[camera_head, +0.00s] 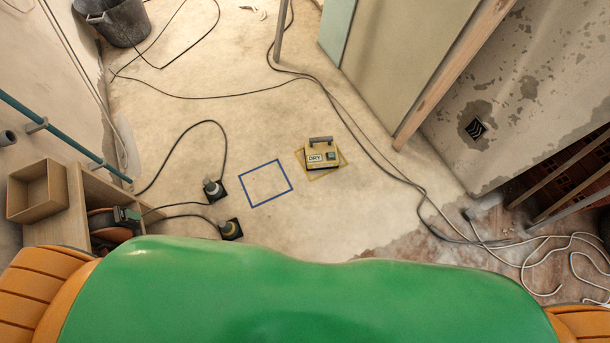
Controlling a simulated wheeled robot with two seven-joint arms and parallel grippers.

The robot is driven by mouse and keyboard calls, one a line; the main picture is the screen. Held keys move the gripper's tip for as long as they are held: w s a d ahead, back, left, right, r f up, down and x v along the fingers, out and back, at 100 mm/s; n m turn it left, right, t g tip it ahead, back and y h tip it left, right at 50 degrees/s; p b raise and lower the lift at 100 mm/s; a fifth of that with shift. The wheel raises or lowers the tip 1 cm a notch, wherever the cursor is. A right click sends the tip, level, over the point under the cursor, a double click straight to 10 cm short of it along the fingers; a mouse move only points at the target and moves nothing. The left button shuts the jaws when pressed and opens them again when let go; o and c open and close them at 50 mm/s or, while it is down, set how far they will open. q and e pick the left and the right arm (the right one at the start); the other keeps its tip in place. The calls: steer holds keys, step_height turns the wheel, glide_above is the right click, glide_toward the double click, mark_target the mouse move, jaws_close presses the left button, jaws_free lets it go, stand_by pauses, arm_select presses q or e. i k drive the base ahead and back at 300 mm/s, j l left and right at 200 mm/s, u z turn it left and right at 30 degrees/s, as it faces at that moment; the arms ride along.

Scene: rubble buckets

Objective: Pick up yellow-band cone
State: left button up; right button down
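Two small dark cone-like objects on black square bases stand on the floor left of centre. The nearer one (231,229) seems to have a yellowish band and is probably the yellow-band cone. The farther one (212,188) has a paler top; its band colour is hard to tell at this size. Black cables run up to or behind both. Neither of my grippers is in view; only my green and orange body shows along the bottom.
A blue taped square (265,202) lies empty on the floor. Right of it, a yellow "DRY" device (320,156) sits on a yellow-outlined square. A shelf unit with an open box (38,191) stands left. A bucket (112,20) is far left. Cables (398,180) cross the floor.

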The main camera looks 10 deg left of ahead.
mark_target(231, 230)
steer(key=k+u, duration=0.1)
steer(key=k+l+u, duration=0.2)
steer(key=u, duration=0.3)
steer(key=k+l+u, duration=0.25)
steer(key=u, duration=0.25)
steer(key=k+u, duration=0.3)
steer(key=u, duration=0.2)
steer(key=z, duration=1.2)
steer(key=u, duration=1.2)
